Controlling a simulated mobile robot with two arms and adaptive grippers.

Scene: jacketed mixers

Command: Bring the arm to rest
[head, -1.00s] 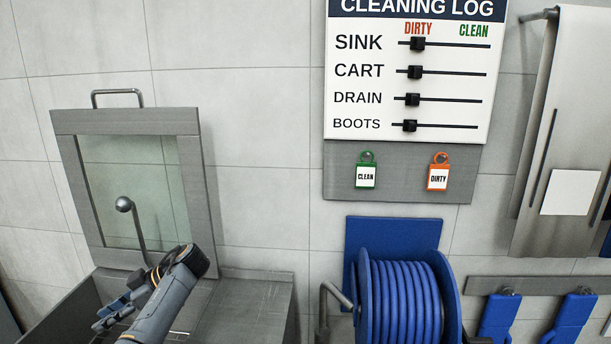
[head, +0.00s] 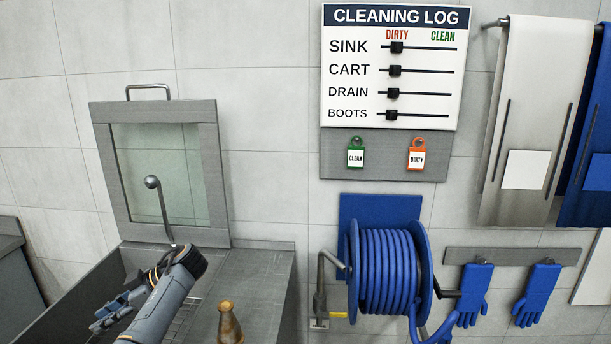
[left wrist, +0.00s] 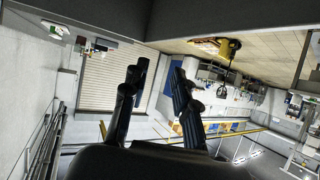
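My left arm comes in from the bottom of the head view, over the grey sink. Its gripper (head: 120,308) is held at the lower left, in front of the sink basin, and looks empty. In the left wrist view the two dark fingers of the left gripper (left wrist: 158,78) stand apart with a clear gap and nothing between them. My right gripper is not in view.
The sink (head: 262,285) has a raised framed lid (head: 215,170) and a ball-ended lever (head: 152,182).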

